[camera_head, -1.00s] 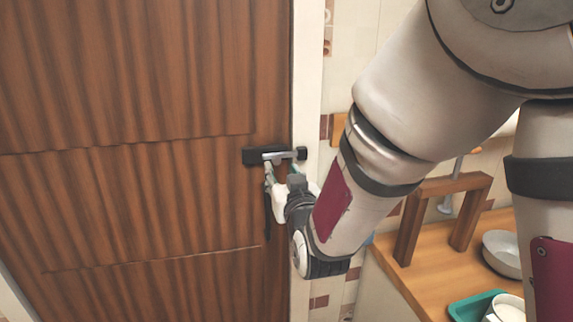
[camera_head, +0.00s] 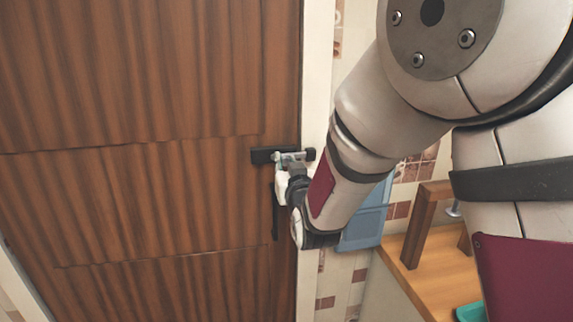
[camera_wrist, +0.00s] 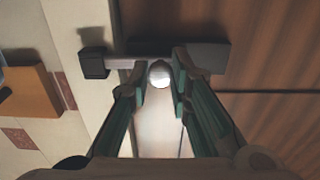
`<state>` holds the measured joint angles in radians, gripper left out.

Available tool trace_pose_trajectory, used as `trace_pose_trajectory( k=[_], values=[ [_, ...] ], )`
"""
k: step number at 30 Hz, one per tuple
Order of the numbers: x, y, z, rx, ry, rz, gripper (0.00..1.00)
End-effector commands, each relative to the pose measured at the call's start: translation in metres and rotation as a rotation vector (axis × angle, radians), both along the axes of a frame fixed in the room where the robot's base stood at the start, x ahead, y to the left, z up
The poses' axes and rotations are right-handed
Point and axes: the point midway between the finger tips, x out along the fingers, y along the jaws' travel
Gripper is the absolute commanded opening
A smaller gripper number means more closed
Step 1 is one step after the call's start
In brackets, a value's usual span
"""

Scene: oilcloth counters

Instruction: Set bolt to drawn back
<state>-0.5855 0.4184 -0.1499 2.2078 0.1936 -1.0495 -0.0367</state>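The bolt sits on a brown wooden door (camera_head: 150,200), near its right edge. Its dark plate (camera_head: 262,156) is on the door, and it also shows in the wrist view (camera_wrist: 208,56). Its pale bar (camera_wrist: 124,62) runs left in the wrist view to the dark keeper (camera_wrist: 94,63) on the frame, and reaches it. The round pale knob (camera_wrist: 159,74) is between the two green-padded fingers of my gripper (camera_wrist: 160,78), which lie close on both sides of it. In the head view my gripper (camera_head: 284,168) is at the bolt; its fingertips are partly hidden.
A pale door frame (camera_head: 315,90) stands right of the door. Beyond it are a tiled wall, a blue panel-like thing (camera_head: 365,222) and a wooden counter (camera_head: 440,285) with a wooden stand (camera_head: 415,235) and a teal tray (camera_head: 470,312). My arm covers much of the right side.

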Motion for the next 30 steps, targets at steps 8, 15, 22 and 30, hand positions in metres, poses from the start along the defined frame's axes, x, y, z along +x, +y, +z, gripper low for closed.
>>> trace_pose_trajectory(
  k=[8, 15, 22, 30],
  values=[
    [-0.005, 0.018, 0.0, 0.002, 0.0, 0.005, 0.0],
    [-0.014, 0.048, 0.0, 0.002, 0.002, 0.002, 0.0],
    [-0.014, 0.05, 0.0, 0.001, 0.001, 0.004, 0.0],
    [-0.014, 0.049, 0.0, 0.001, 0.001, 0.003, 0.39]
  ],
)
